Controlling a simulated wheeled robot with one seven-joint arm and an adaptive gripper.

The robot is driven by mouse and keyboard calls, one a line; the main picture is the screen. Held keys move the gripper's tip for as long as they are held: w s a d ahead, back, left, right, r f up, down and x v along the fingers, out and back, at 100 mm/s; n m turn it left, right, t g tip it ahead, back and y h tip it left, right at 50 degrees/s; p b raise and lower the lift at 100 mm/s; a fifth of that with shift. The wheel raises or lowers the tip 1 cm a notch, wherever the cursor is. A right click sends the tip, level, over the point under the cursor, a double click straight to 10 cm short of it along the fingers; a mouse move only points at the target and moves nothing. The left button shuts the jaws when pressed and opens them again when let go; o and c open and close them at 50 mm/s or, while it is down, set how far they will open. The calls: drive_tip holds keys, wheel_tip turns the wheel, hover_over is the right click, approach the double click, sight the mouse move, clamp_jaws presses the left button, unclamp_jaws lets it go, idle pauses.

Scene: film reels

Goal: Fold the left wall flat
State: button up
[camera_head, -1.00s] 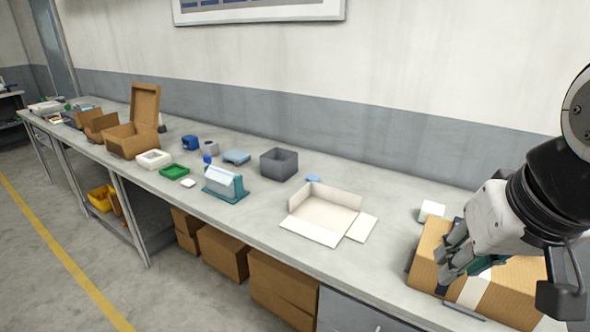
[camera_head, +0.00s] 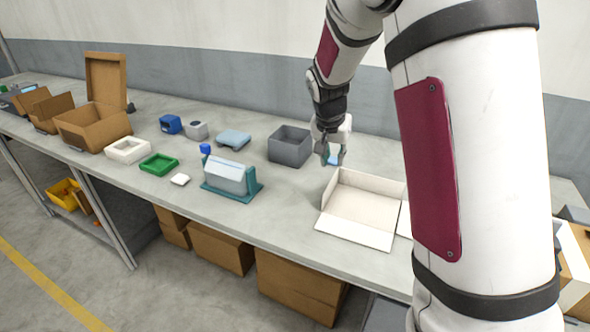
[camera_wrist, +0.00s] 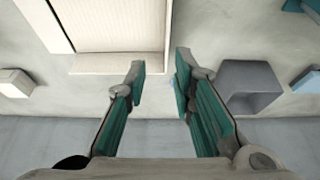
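A white open box (camera_head: 358,208) lies on the workbench in the head view. Its left wall (camera_head: 329,190) and back wall (camera_head: 374,184) stand up. Its front wall (camera_head: 354,235) lies flat, and its right side is mostly hidden behind my arm. My gripper (camera_head: 331,157) points down just behind the box's back left corner, apart from the walls as far as I can tell. In the wrist view, my gripper (camera_wrist: 158,75) is open with nothing between its fingers; the white box (camera_wrist: 112,33) is at the upper left.
A grey bin (camera_head: 290,146), also in the wrist view (camera_wrist: 248,85), stands left of my gripper. A teal stand (camera_head: 232,183) is farther left. A white block (camera_wrist: 14,83) lies on the other side of the box. Bare bench separates the box and teal stand.

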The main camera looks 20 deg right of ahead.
sight(332, 180)
drive_tip(key=x, duration=0.5)
drive_tip(key=w+x, duration=0.1)
drive_tip(key=x, duration=0.9)
drive_tip(key=shift+w+a+r, duration=0.15)
drive_tip(key=shift+a, duration=0.1)
drive_tip(key=shift+c, duration=0.5)
clamp_jaws()
